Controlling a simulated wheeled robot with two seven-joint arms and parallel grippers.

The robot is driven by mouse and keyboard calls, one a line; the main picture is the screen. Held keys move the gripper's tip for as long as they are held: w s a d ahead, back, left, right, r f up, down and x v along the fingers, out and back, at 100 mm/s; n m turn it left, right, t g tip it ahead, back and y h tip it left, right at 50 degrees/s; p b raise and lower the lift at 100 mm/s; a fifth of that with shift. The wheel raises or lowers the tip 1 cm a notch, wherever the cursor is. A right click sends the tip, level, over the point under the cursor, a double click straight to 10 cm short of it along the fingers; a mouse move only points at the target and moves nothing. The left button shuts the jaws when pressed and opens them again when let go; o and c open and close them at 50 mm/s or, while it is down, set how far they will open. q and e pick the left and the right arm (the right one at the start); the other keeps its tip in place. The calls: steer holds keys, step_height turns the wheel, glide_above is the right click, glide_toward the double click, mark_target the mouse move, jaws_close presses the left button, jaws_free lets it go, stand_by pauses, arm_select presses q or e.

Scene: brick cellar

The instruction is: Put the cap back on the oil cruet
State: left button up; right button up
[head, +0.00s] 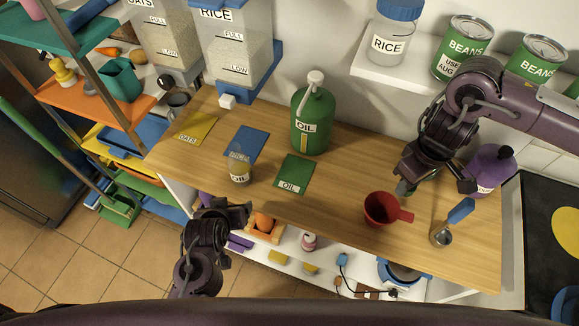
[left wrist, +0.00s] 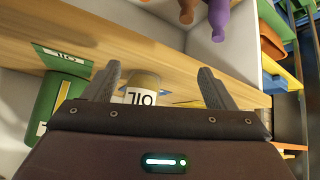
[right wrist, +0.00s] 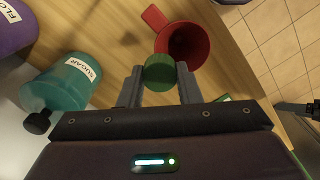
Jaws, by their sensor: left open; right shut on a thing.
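The oil cruet (head: 239,174) is a small jar with an OIL label, standing upright at the front of the blue mat (head: 247,146). It also shows beyond the fingers in the left wrist view (left wrist: 142,88). My left gripper (head: 236,212) is open and empty, just in front of the table edge, facing the cruet. My right gripper (head: 412,180) is shut on a green cap (right wrist: 159,72), held between its fingertips near the red funnel. The cap is partly hidden by the gripper in the head view (head: 403,188).
A red funnel (head: 383,208) lies right of centre, with a blue-handled measuring scoop (head: 444,233) beside it. A large green OIL bottle (head: 313,120) stands at the back. A teal SUGAR canister (right wrist: 70,85) and purple bottle (head: 490,168) stand near my right arm.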

mark_target(241, 178)
arm_select(q)
steer(key=shift+w+d+f+n+t+y, duration=0.2)
steer(key=shift+w+d+f+n+t, duration=0.1)
steer(key=shift+w+f+t, duration=0.15)
steer(key=shift+w+d+f+n+t+y, duration=0.2)
steer(key=shift+w+f+n+t, duration=0.1)
steer(key=shift+w+t, duration=0.2)
arm_select(e)
steer(key=shift+d, duration=0.1)
arm_select(q)
steer(key=shift+w+d+f+n+t+y, duration=0.15)
steer(key=shift+n+t+y, duration=0.1)
steer(key=shift+t+y, duration=0.3)
steer(key=shift+w+d+n+t+y, duration=0.15)
steer(key=shift+n+t+y, duration=0.15)
steer(key=shift+t, duration=0.3)
arm_select(e)
steer(key=shift+s+d+f, duration=0.1)
steer(key=shift+d, duration=0.4)
arm_select(q)
steer(key=s+d+r+t+y, duration=0.1)
steer(key=d+t+y, duration=0.1)
steer(key=t, duration=0.1)
steer(key=s+d+r+t+y, duration=0.1)
steer(key=t, duration=0.1)
steer(key=shift+s+r, duration=0.3)
steer(key=shift+r, duration=0.05)
